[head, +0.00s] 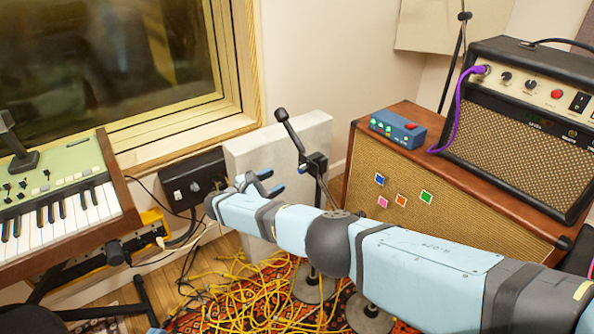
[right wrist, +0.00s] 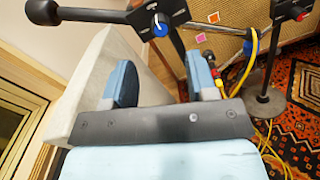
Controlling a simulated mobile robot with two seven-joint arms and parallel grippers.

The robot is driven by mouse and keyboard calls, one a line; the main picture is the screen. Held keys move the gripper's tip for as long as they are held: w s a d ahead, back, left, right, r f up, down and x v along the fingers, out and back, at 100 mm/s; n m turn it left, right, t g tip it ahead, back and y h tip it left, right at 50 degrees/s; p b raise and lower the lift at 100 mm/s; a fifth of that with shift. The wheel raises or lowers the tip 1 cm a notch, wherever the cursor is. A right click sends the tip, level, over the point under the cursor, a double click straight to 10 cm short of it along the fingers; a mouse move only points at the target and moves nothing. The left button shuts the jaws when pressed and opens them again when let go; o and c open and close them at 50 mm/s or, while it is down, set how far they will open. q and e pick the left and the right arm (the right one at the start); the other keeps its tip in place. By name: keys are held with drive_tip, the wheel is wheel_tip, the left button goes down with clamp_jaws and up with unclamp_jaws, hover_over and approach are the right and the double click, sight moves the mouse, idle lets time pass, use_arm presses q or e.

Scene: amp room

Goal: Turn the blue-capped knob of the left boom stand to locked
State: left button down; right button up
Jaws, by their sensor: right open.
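The left boom stand (head: 318,164) stands in front of a pale grey panel, its boom tilted up to the left. In the right wrist view its blue-capped knob (right wrist: 160,26) sits on the black clamp, with a white mark on the cap. My right gripper (head: 268,183) is left of the stand's clamp in the head view. Its two blue fingers are apart and empty in the right wrist view (right wrist: 160,80), with the knob beyond them and not touched. My left gripper is out of view.
A second stand with a red-capped knob (right wrist: 297,12) is to the right. A wooden cabinet (head: 468,192) carries a blue pedal (head: 398,127) and an amp (head: 520,130). A keyboard (head: 60,215) is left. Yellow cables (head: 235,300) cover the floor.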

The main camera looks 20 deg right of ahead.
sight(300, 170)
drive_tip(key=x, duration=0.9)
drive_tip(key=shift+w+f, duration=0.1)
drive_tip(key=c, duration=0.9)
